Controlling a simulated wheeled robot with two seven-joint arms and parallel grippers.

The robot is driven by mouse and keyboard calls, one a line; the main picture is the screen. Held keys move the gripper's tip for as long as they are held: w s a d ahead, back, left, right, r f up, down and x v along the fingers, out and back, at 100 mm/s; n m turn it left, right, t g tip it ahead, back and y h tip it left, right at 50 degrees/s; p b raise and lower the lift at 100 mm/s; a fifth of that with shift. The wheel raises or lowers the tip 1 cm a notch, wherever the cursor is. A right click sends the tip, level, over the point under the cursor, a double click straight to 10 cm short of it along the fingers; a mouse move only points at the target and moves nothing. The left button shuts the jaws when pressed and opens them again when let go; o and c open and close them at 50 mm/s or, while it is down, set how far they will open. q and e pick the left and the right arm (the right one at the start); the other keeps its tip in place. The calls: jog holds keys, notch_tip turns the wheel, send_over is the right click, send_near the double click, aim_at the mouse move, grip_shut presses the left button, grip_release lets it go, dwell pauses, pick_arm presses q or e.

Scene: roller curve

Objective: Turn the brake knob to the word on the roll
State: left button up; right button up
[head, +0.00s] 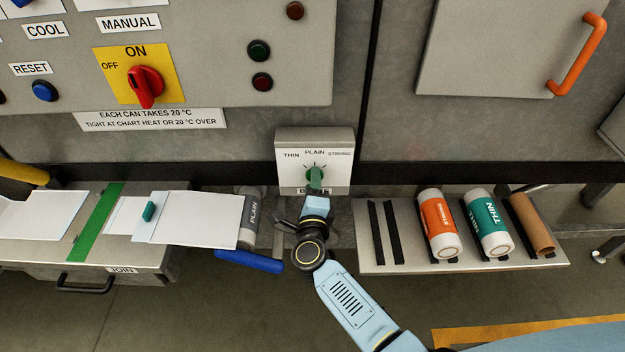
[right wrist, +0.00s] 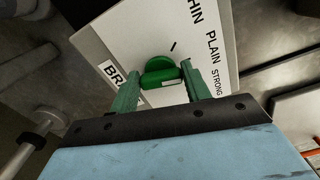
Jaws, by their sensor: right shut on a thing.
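The green brake knob (head: 315,177) sits on a pale box (head: 343,174) lettered THIN, PLAIN and STRONG from left to right. My right gripper (head: 316,191) reaches it from below, hiding part of the BRAKE label. In the right wrist view the two green fingers (right wrist: 161,84) stand either side of the knob (right wrist: 158,67) and are shut on it. I cannot tell for sure which word the knob points at. The grey roll (head: 249,217) at the end of the white sheet reads PLAIN. My left gripper is out of view.
A rack (head: 378,264) on the right holds an orange STRONG roll (head: 439,222), a teal THIN roll (head: 487,222) and a brown tube (head: 532,223). A blue bar (head: 249,261) lies left of my right wrist. A control panel (head: 210,75) is above the bench (head: 150,255).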

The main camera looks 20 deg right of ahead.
jog(key=shift+n+p, duration=0.5)
jog(key=shift+n, duration=0.7)
jog(key=shift+f, duration=0.1)
jog(key=o, duration=1)
jog(key=v, duration=1.3)
jog(key=shift+s+p, duration=0.2)
jog(key=shift+p, duration=0.1)
